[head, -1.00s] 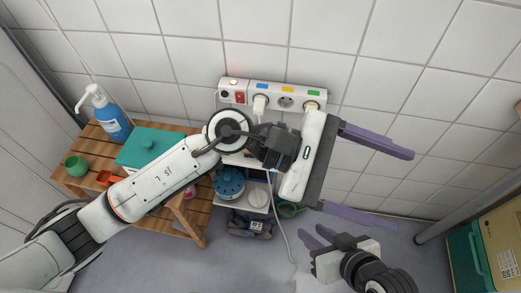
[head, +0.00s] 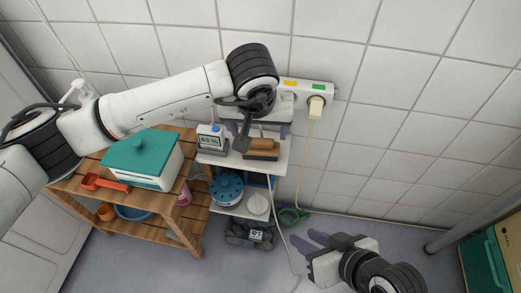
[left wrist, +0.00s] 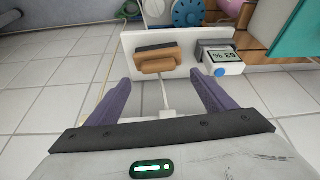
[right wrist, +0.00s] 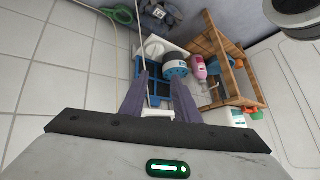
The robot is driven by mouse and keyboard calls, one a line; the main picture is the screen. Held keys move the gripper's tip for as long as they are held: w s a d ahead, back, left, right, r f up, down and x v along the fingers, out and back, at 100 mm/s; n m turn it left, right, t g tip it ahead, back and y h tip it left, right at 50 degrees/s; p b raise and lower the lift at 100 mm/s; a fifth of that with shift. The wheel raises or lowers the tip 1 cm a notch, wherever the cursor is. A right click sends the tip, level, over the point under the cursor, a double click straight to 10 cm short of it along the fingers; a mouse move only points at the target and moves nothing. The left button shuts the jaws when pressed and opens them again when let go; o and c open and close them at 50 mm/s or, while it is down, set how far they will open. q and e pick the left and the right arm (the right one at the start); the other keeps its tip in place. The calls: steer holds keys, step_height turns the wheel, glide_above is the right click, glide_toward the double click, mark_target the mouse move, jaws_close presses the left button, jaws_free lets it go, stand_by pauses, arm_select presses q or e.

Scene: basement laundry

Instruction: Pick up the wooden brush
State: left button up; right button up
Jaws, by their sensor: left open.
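The wooden brush (head: 264,146) lies on the top of a small white shelf unit (head: 282,164). It has a tan wooden body and a dark strip along one side. In the left wrist view the brush (left wrist: 158,62) is ahead of the fingers, roughly centred between them. My left gripper (head: 262,132) is open and empty at the wall side of the brush, its fingers apart and not visibly touching it. My right gripper (head: 312,241) is at the lower right, away from the brush; its fingers show apart and empty in the right wrist view (right wrist: 158,85).
A meter with a display (head: 212,138) stands beside the brush. A power strip (head: 306,90) with a plug and hanging cable is on the tiled wall. A wooden rack (head: 168,203) with a teal-lidded box (head: 142,152) is left.

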mark_target(260, 140)
arm_select(q)
steer(key=b+x, duration=0.1)
steer(key=x, duration=0.1)
steer(key=b+x, duration=0.1)
steer(key=x, duration=0.2)
steer(key=shift+s+f, duration=0.2)
steer(key=shift+w+f, duration=0.1)
steer(key=shift+f, duration=0.05)
steer(key=c, duration=1.5)
arm_select(e)
steer(key=shift+w+a+r+t+y, duration=0.3)
steer(key=shift+a+r+y, duration=0.2)
steer(key=shift+a+r, duration=0.2)
